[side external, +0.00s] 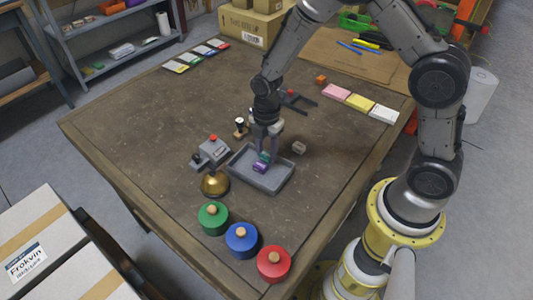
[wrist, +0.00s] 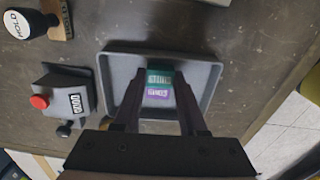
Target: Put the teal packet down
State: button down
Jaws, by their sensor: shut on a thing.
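The teal packet (side external: 265,156) is between the fingertips of my gripper (side external: 268,149), over the inside of the grey tray (side external: 245,177). In the wrist view the teal packet (wrist: 160,77) shows between the two fingers of my gripper (wrist: 160,80), which are shut on it. A purple packet (side external: 259,168) is in the tray right beside the teal one; it also shows in the wrist view (wrist: 158,95). I cannot tell whether the teal packet touches the purple packet or the tray floor.
A grey device with a red button (side external: 211,152) and a brass bell (side external: 215,184) stand left of the tray. Green (side external: 213,217), blue (side external: 242,240) and red (side external: 274,263) round pieces stand in front.

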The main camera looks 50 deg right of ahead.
jog(key=shift+f, duration=0.65)
jog(key=shift+f, duration=0.1)
jog(key=shift+c, duration=2.3)
grip_release()
